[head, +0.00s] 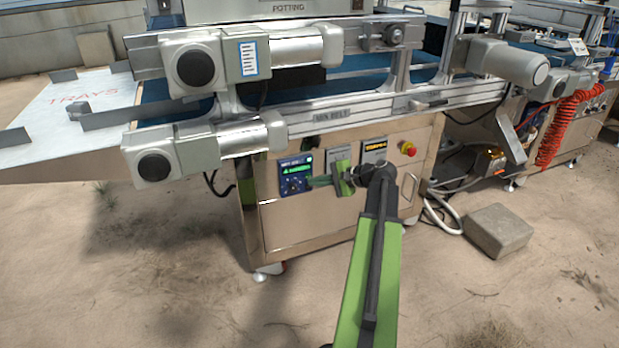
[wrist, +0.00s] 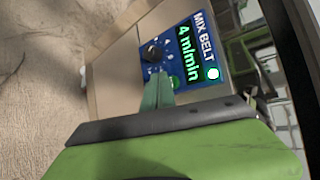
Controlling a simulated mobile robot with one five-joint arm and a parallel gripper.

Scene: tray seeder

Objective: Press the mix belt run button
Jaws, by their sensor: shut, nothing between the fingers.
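The mix belt panel (head: 295,165) is a small blue box on the front of the steel cabinet, with a lit green display. In the wrist view the panel (wrist: 199,31) reads "MIX BELT" and "4 m/min".
Right of the panel are a grey box (head: 338,156), a dark box with an orange display (head: 374,150) and a red emergency stop (head: 407,149). Motors (head: 205,145) and the belt rail overhang above. A concrete block (head: 497,230) lies on the sand at right.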

